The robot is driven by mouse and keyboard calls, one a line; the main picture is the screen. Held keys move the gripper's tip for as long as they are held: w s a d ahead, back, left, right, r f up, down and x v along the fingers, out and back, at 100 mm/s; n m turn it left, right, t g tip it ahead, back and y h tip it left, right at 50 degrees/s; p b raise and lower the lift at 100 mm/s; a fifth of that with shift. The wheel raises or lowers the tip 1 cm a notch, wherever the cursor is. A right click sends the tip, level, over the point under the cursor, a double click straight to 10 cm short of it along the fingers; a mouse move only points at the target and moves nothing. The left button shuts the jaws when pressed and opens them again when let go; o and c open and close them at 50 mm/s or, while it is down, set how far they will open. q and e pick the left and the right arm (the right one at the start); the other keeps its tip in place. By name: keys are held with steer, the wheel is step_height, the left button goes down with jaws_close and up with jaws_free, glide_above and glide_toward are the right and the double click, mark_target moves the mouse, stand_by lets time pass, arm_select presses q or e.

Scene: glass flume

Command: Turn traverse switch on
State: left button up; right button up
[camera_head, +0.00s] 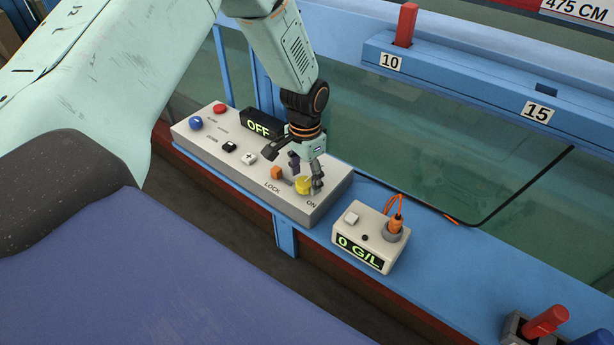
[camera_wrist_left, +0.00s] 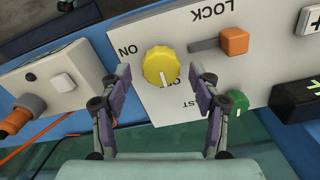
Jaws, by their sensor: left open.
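The yellow knob (camera_head: 303,185) sits on the grey control panel (camera_head: 202,131), beside the word ON. It also shows in the left wrist view (camera_wrist_left: 160,64), with a white mark on its lower edge, pointing away from ON toward partly hidden lettering. My left gripper (camera_head: 307,174) is open and empty over the knob. In the wrist view its two fingers (camera_wrist_left: 163,80) stand on either side of the knob, with gaps between. I cannot tell how high the fingertips are above the panel. The panel display (camera_head: 262,126) reads OFF. My right gripper is not in view.
An orange lever (camera_wrist_left: 234,41) by LOCK and a green switch (camera_wrist_left: 236,103) are close to the fingers. A small meter box (camera_head: 364,238) with an orange cable stands to the right. Red and blue handles (camera_head: 549,319) are at lower right. The flume glass lies behind.

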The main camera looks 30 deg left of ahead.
arm_select(q)
steer(key=shift+w+a+f, duration=0.1)
steer(key=shift+f, duration=0.5)
steer(key=shift+s+a, duration=0.15)
steer(key=shift+s, duration=0.05)
steer(key=shift+r, duration=0.1)
steer(key=shift+c, duration=0.9)
steer(key=shift+w+d, duration=0.15)
steer(key=shift+d, duration=0.1)
steer(key=c, duration=0.3)
steer(key=shift+a, duration=0.1)
steer(key=shift+c, duration=1.4)
steer(key=c, duration=0.4)
